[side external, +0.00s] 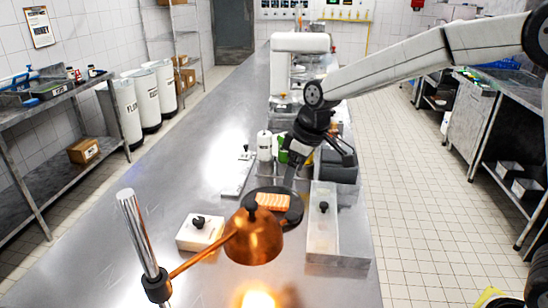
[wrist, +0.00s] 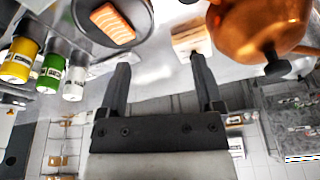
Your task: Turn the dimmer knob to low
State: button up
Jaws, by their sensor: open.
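A cream box (side external: 200,236) with a black knob (side external: 198,222) on top stands on the steel counter, left of the copper lamp shade; I take this as the dimmer. In the wrist view the box (wrist: 190,38) shows at the top, just beyond the right finger, with part of its dark knob near that fingertip. My gripper (wrist: 160,64) is open with nothing between its fingers. In the side view my gripper (side external: 290,178) is by the back of the dark plate, behind the shade and apart from the box. The knob's setting cannot be read.
The copper shade (side external: 254,240) hangs between the box and a long metal bin (side external: 322,243) with a black knob. The dark plate (side external: 293,212) holds a salmon piece (side external: 272,201). Several bottles (wrist: 19,60) stand nearby. The counter left of the box is clear.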

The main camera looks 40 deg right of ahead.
jog(key=w+a+f+n+y, duration=0.1)
jog(key=w+a+f+n, duration=0.2)
jog(key=w+a, duration=0.5)
jog(key=n+y, duration=0.1)
jog(key=n, duration=0.2)
send_near(199, 220)
jog(key=shift+w+f, duration=0.3)
jog(key=shift+f, duration=0.15)
jog(key=shift+x, duration=3.85)
jog(key=shift+s+a, duration=0.1)
grip_shut()
